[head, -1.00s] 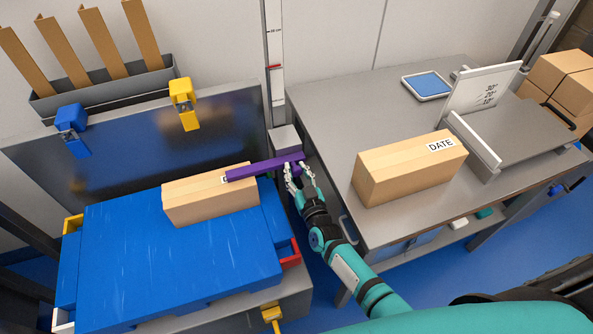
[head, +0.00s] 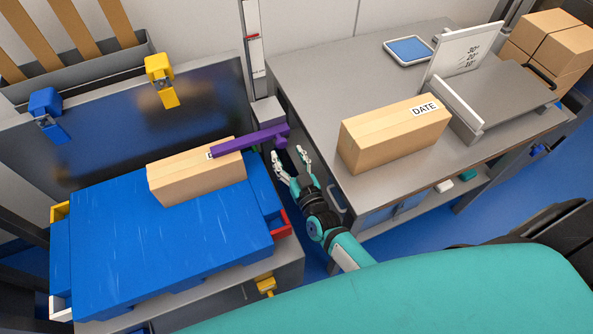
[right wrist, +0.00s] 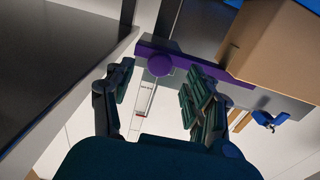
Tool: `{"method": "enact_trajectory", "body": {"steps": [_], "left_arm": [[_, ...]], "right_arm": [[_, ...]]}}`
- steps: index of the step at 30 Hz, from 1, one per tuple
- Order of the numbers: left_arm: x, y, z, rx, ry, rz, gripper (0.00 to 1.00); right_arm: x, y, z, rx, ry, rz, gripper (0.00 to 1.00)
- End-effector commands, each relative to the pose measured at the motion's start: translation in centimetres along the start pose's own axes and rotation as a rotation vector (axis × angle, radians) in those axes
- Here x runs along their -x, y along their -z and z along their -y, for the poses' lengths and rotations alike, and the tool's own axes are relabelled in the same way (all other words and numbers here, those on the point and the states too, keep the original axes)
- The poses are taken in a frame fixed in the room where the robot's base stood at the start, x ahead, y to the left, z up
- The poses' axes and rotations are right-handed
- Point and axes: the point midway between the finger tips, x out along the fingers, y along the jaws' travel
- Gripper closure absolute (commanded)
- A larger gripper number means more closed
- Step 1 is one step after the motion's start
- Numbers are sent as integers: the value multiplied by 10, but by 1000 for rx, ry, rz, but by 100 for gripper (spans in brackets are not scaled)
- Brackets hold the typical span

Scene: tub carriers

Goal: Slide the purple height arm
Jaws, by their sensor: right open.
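The purple height arm (head: 240,141) lies across the top of a cardboard box (head: 196,179) on the blue surface, its right end by the upright scale post (head: 256,50). A round purple knob (right wrist: 159,65) shows on it in the right wrist view. My right gripper (head: 289,163) is open and empty, just below and to the right of the arm's right end. In the right wrist view its fingers (right wrist: 155,92) stand apart with the knob beyond them, and nothing is between them. My left gripper is not in view.
A grey table (head: 420,176) on the right holds a box marked DATE (head: 392,139), a tablet (head: 408,49) and an angle-marked stand (head: 462,60). Yellow (head: 161,82) and blue (head: 47,112) clamps sit on a dark panel at left. A narrow gap separates the two work surfaces.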

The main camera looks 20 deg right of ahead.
Motion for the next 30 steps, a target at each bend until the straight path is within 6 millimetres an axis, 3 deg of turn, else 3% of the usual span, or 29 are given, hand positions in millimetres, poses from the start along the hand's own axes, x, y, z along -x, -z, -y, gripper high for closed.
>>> {"method": "enact_trajectory", "body": {"steps": [6, 12, 30], "left_arm": [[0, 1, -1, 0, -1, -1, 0], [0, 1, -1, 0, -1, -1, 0], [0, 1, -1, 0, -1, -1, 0]], "right_arm": [[45, -1, 0, -1, 1, 3, 45], [65, 0, 0, 0, 0, 1, 45], [67, 0, 0, 0, 1, 1, 45]]}}
